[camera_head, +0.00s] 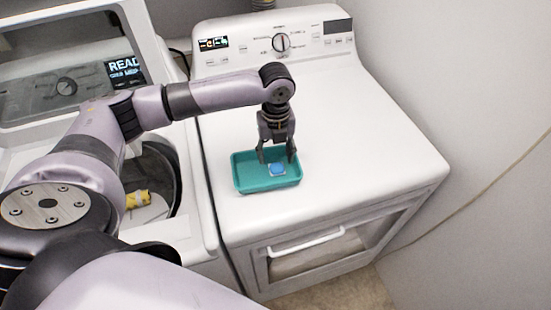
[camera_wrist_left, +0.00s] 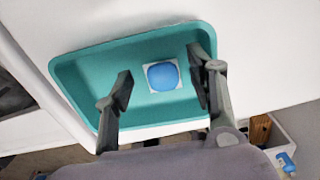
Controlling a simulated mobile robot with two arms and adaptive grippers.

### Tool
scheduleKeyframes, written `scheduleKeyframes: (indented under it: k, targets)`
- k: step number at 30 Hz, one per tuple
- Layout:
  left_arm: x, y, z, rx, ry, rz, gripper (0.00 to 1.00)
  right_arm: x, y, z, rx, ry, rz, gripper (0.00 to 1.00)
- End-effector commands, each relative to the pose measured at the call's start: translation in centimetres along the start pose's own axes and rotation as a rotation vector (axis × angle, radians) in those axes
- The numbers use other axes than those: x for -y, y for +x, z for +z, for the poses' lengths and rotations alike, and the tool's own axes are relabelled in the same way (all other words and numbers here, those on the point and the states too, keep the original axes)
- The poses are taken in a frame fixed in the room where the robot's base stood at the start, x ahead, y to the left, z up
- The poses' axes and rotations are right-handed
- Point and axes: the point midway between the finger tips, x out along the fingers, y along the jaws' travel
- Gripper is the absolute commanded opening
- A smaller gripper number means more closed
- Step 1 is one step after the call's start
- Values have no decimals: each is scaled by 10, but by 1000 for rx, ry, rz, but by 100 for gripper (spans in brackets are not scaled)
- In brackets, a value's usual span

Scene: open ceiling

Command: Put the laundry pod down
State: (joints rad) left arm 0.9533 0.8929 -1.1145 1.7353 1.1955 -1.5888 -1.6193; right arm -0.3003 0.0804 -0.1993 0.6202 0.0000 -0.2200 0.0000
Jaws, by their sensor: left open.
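The laundry pod (camera_head: 278,169) is a small blue and white square lying in a teal tray (camera_head: 243,184) on top of the white dryer. In the left wrist view the pod (camera_wrist_left: 163,76) lies flat on the tray's floor, towards the right side of the tray (camera_wrist_left: 82,68). My left gripper (camera_head: 277,160) points down over the tray with its fingers spread. In the left wrist view its fingers (camera_wrist_left: 160,88) stand open on either side of the pod, with a gap to the left finger. My right gripper is not in view.
The white dryer (camera_head: 345,125) has a clear top around the tray and a control panel at its back. An open washer on the left holds a yellow item (camera_head: 137,199) in its drum. A wall stands on the right.

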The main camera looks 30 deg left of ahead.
Motion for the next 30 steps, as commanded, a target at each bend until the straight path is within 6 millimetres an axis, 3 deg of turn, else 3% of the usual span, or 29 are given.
scheduleKeyframes:
  k: [9, 15, 30]
  targets:
    - [1, -66, 1, 3, -1, -4, 51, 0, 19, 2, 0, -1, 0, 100]
    - [1, -92, 0, 1, 0, -3, 51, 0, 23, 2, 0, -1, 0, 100]
    - [0, -98, 0, 0, 0, -1, 51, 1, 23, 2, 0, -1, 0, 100]
